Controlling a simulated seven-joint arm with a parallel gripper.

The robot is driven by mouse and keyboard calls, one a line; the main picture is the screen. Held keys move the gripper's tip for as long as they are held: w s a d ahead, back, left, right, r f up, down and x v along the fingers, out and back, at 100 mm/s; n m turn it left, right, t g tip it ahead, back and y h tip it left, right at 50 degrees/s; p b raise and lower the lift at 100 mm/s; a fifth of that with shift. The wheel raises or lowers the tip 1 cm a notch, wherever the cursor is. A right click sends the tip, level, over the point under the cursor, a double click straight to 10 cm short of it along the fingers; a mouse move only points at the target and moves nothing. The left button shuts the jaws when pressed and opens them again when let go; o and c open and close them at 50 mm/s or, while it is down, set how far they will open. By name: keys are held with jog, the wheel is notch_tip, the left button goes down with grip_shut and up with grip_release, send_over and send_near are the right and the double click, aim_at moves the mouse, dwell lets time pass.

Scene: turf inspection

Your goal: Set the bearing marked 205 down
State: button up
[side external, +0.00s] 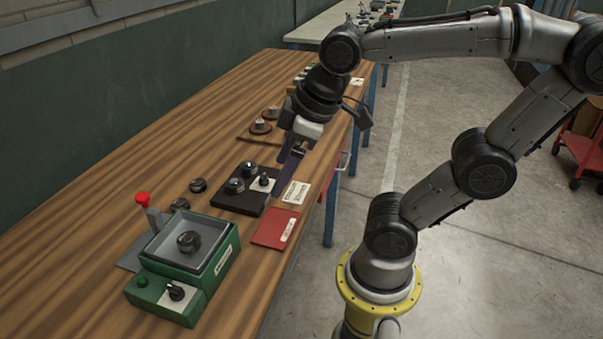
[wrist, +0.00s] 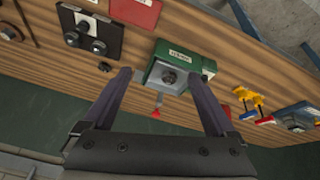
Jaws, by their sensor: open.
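Several dark round bearings are in view, and no 205 marking is legible on any. One bearing (side external: 188,241) sits in the grey tray of a green box (side external: 228,262); it also shows in the wrist view (wrist: 169,77). Another bearing (side external: 198,185) lies on the bare wood, with a dark round piece (side external: 180,203) near the box. Two more (side external: 235,185) (side external: 248,168) sit on a dark board (side external: 222,200). My gripper (side external: 283,183) is above the bench near that board's right side. In the wrist view my gripper (wrist: 157,73) is open, with nothing between its fingers.
A red lever knob (side external: 142,198) stands up behind the green box. A red pad (side external: 275,229) and a white label card (side external: 296,192) lie near the bench's front edge. Round pieces on a wooden board (side external: 262,126) are farther back. The wood (side external: 60,265) at left is clear.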

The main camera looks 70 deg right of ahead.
jog(key=s+m, duration=0.1)
jog(key=s+f+m, duration=0.1)
jog(key=s+m+t, duration=0.1)
jog(key=shift+s+d+f, duration=0.1)
jog(key=shift+d+f, duration=0.2)
jog(key=shift+d, duration=0.05)
dwell(1.0)
